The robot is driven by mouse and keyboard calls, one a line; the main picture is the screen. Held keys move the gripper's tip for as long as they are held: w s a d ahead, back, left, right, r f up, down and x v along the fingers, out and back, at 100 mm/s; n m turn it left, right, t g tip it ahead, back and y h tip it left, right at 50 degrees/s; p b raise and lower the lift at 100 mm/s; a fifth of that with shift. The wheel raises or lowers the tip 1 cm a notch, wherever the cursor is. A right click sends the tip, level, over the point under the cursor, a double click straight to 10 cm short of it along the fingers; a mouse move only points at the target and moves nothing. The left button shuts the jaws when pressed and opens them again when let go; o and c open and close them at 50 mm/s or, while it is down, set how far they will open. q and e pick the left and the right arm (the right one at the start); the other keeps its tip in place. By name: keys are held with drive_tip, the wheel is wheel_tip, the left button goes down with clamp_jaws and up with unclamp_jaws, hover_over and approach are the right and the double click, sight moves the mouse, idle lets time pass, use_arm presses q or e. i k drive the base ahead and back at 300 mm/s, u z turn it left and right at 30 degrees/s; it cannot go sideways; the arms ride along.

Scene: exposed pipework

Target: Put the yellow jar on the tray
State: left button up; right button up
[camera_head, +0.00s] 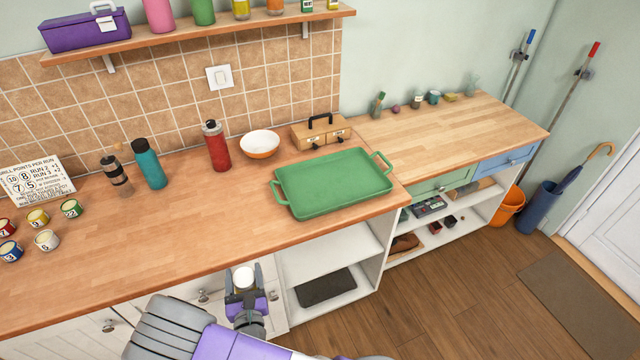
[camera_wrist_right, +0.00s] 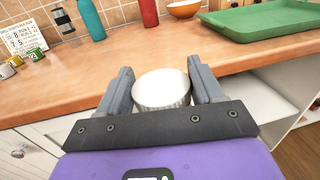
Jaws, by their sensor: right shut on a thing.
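My right gripper (camera_head: 245,293) is shut on a round white-topped thing (camera_head: 243,277), held in front of the counter's front edge. In the right wrist view the white-topped thing (camera_wrist_right: 161,88) sits upright between both fingers, showing a pale, ribbed side. Most of its body is hidden, so I cannot tell whether it is the yellow jar. The green tray (camera_head: 333,181) lies empty on the counter, to the right of and beyond the gripper; its edge shows in the right wrist view (camera_wrist_right: 262,22). My left gripper is not in view.
A white and orange bowl (camera_head: 260,144), a red bottle (camera_head: 216,146) and a teal bottle (camera_head: 149,164) stand at the back of the wooden counter (camera_head: 170,240). Several numbered cups (camera_head: 38,219) stand at left. A wooden box (camera_head: 320,133) is behind the tray. The counter's front middle is clear.

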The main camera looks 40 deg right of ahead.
sight(315, 195)
drive_tip(key=u, duration=2.15)
drive_tip(key=k, duration=1.3)
drive_tip(key=z, duration=1.85)
